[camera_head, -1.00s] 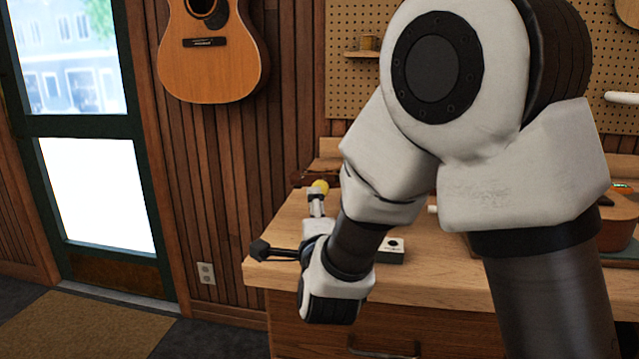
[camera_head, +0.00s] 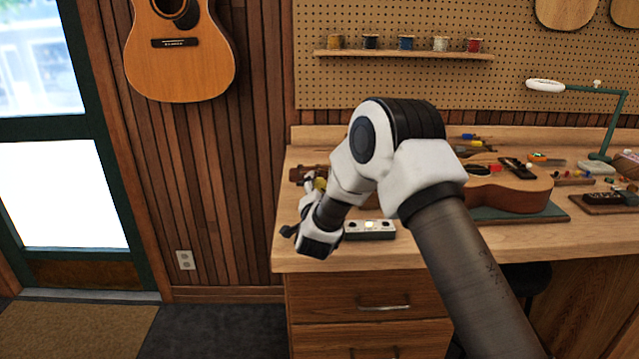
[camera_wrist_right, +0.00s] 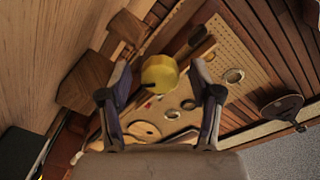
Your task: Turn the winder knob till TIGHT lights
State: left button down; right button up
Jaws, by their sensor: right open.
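The yellow winder knob (camera_head: 321,184) is at the left end of the bench, partly hidden by my right arm. In the right wrist view the knob (camera_wrist_right: 160,76) sits between the two fingers of my right gripper (camera_wrist_right: 161,88). The fingers are spread, with a gap on each side of it. A small grey box (camera_head: 385,231) lies on the bench right of my wrist. Its middle lamp (camera_head: 370,225) glows pale, and the lamps beside it look dark. I cannot read its labels. My left gripper is not in view.
A ukulele body (camera_head: 530,192) lies on a green mat to the right, with small tools behind it. A green lamp (camera_head: 607,125) stands at the back right. A shelf of spools (camera_head: 405,54) hangs above. The bench front is clear.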

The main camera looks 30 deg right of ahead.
jog(key=shift+w+d+r, duration=0.1)
jog(key=shift+w+d, duration=0.05)
jog(key=shift+w, duration=0.2)
jog(key=shift+d, duration=0.25)
jog(key=c, duration=1.2)
jog(key=shift+o, duration=0.2)
jog(key=shift+f+m+b, duration=0.3)
jog(key=shift+b, duration=0.4)
jog(key=shift+m+b, duration=0.3)
jog(key=shift+m, duration=0.1)
jog(key=shift+r, duration=0.25)
jog(key=o, duration=1.2)
jog(key=shift+c, duration=0.2)
jog(key=shift+a, duration=0.1)
